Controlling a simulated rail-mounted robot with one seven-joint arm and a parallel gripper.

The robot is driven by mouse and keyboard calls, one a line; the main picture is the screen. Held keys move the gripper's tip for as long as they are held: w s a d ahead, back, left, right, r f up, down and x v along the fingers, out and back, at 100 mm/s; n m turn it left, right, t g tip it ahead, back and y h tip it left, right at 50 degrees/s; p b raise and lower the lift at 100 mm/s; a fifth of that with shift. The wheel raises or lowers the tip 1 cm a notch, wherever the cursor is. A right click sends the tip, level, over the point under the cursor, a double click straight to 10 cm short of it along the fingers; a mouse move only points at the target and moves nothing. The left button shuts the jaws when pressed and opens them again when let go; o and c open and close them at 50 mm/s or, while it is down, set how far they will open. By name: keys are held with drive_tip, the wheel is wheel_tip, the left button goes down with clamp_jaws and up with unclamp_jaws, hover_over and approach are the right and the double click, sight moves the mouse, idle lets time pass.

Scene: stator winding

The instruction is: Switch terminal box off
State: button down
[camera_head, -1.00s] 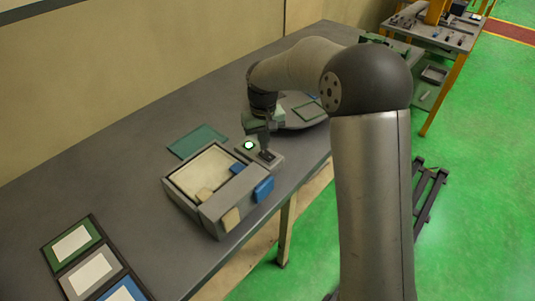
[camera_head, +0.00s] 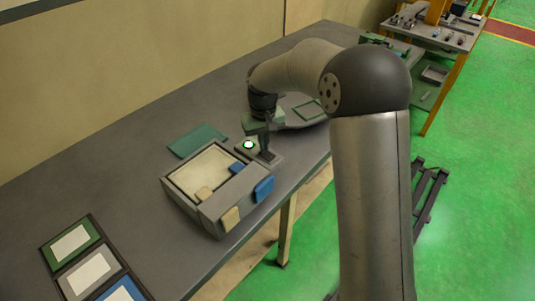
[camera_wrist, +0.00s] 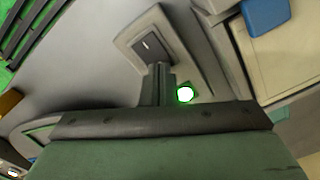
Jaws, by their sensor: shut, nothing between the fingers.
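The small grey terminal box (camera_head: 243,153) stands on the workbench. Its round lamp (camera_head: 249,145) glows white with a green ring; the lamp also shows in the wrist view (camera_wrist: 185,94). A dark rocker switch (camera_wrist: 147,46) with a small white mark sits in a raised plate beside the lamp. My gripper (camera_head: 265,151) is shut and empty, pointing down at the switch. In the wrist view my fingertips (camera_wrist: 158,68) are at the near edge of the switch and cover part of it. I cannot tell whether they touch it.
A larger grey box (camera_head: 211,214) with blue and beige parts stands right beside the terminal box. A teal sheet (camera_head: 197,140) lies behind it. Framed panels (camera_head: 90,273) lie at the near left. The bench's left middle is clear.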

drive_tip(key=shift+f+b, duration=0.3)
drive_tip(key=shift+f, duration=0.25)
drive_tip(key=shift+r, duration=0.1)
drive_tip(key=shift+r+p, duration=2.45)
drive_tip(key=shift+r, duration=1)
